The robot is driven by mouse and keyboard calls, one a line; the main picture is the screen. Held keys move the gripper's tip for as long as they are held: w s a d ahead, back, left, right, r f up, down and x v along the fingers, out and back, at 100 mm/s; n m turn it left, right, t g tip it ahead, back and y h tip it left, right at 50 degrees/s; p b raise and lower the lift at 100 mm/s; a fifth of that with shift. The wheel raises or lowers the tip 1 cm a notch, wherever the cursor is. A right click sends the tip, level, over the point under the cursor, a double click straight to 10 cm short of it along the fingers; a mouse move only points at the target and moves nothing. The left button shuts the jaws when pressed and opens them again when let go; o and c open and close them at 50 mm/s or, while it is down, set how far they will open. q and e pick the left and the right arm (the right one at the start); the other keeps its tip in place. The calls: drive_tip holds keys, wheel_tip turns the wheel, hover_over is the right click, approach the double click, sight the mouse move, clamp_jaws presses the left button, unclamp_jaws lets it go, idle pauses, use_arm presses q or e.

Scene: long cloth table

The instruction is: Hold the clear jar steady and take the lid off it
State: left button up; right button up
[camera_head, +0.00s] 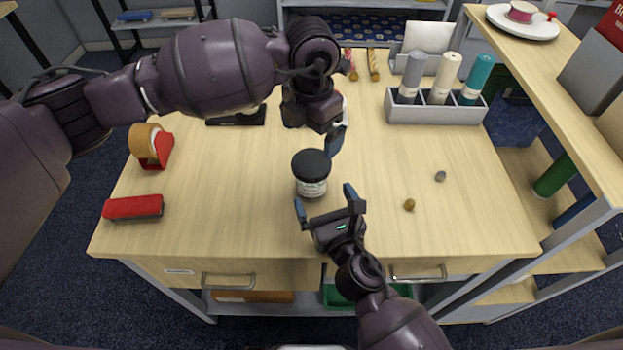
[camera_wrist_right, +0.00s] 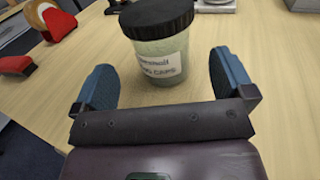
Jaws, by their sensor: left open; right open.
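The clear jar (camera_head: 312,187) stands upright on the table near its middle, with a white label and a black lid (camera_head: 311,163) on top. In the right wrist view the jar (camera_wrist_right: 160,62) and its lid (camera_wrist_right: 156,16) are just beyond the fingertips. My right gripper (camera_head: 324,200) is open in front of the jar, its blue-tipped fingers spread wide with nothing between them. My left gripper (camera_head: 334,138) is open above and behind the lid, apart from it as far as I can tell. One of its fingers is hidden.
A tape dispenser (camera_head: 152,146) and a red-topped block (camera_head: 133,207) are on the left. A grey holder with rolled tubes (camera_head: 434,108) stands at the back right. Two small pebble-like things, one brown (camera_head: 409,204) and one grey (camera_head: 440,175), lie right of the jar.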

drive_tip(key=shift+s+f, duration=0.1)
drive_tip(key=shift+f, duration=0.5)
drive_tip(key=shift+x, duration=3.75)
drive_tip(key=shift+f, duration=0.1)
